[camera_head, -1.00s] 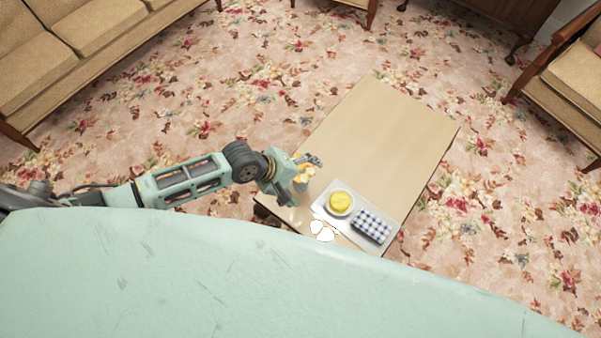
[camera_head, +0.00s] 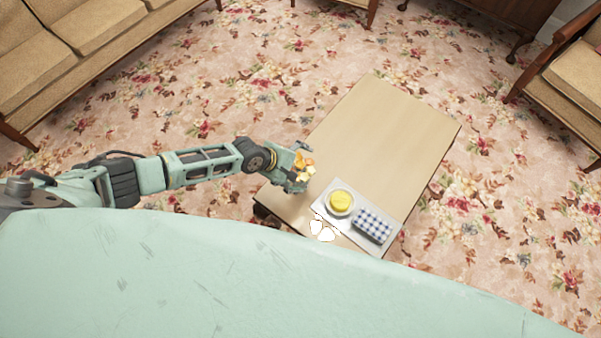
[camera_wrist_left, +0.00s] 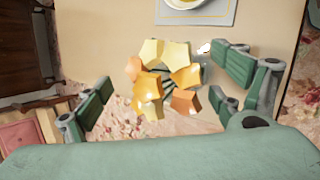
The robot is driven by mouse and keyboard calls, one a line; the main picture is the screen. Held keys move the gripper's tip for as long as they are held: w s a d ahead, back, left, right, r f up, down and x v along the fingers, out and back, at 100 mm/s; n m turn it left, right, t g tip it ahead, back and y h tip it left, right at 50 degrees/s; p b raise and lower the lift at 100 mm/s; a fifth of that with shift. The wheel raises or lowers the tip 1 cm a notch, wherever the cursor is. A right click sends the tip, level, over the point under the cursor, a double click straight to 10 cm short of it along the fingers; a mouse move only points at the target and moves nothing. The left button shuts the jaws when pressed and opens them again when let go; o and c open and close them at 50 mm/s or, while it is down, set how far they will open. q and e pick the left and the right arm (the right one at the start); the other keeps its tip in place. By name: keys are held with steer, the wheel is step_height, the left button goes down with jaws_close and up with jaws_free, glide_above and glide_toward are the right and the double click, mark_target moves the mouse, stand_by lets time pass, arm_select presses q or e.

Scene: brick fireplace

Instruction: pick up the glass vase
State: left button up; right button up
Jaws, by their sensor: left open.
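The glass vase shows mainly as the yellow and orange star-shaped flowers (camera_head: 305,168) it holds, at the left edge of the low wooden table. Its glass body is mostly hidden by the flowers and my gripper. My left gripper (camera_head: 300,167) is open at the vase, with one finger on the far side and one on the near side of the flowers. In the left wrist view the flowers (camera_wrist_left: 150,90) lie between the spread fingers, with gaps on both sides. I cannot tell whether a finger touches the glass. My right gripper is not in view.
The wooden table (camera_head: 385,125) has clear room at its far end. A sofa (camera_head: 50,65) and armchair (camera_head: 568,85) stand apart.

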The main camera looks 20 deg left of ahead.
arm_select(q)
steer(key=c, duration=1.5)
steer(key=shift+r, duration=0.1)
steer(key=shift+c, duration=0.2)
